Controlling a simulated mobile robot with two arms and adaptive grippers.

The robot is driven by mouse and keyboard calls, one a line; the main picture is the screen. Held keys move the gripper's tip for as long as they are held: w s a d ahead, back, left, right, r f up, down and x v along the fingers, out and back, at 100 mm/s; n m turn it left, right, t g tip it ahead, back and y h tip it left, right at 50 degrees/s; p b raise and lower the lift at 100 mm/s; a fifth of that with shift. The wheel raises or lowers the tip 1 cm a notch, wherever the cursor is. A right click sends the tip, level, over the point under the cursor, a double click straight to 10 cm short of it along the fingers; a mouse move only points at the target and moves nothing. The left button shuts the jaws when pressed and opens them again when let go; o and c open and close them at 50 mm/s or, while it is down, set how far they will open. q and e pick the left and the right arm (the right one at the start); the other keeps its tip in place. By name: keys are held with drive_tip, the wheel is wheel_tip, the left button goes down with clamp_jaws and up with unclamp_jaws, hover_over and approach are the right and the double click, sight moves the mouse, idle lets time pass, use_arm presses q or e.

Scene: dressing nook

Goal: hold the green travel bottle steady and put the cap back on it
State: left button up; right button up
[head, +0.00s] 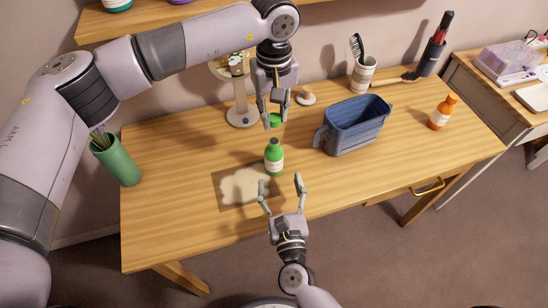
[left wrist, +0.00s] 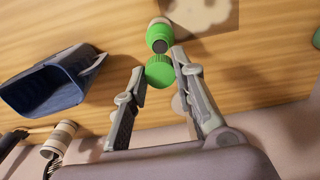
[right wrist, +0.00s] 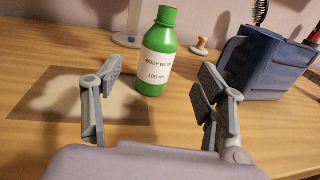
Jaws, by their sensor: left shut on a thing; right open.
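The green travel bottle (head: 274,158) stands upright and open on the table at the edge of a brown mat. Its label reads "BODY WASH 100 ml" in the right wrist view (right wrist: 157,60). My left gripper (head: 275,122) is shut on the green cap (head: 276,119) and holds it above and behind the bottle. The left wrist view shows the cap (left wrist: 160,73) between the fingertips, apart from the bottle's dark open mouth (left wrist: 159,46). My right gripper (head: 281,186) is open and empty in front of the bottle, its fingers pointing toward it.
A blue bin (head: 354,126) stands right of the bottle. A brown mat with a pale blotch (head: 222,194) lies left. An orange bottle (head: 442,112), a cup with a brush (head: 362,76), a wooden knob (head: 306,98), a stand (head: 240,113) and a green vase (head: 118,161) are around.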

sight(275, 162)
drive_tip(key=w, duration=0.3)
drive_tip(key=w+a, duration=0.1)
drive_tip(key=w, duration=0.6)
drive_tip(key=shift+a, duration=0.25)
drive_tip(key=shift+c, duration=0.2)
clamp_jaws()
idle(0.3)
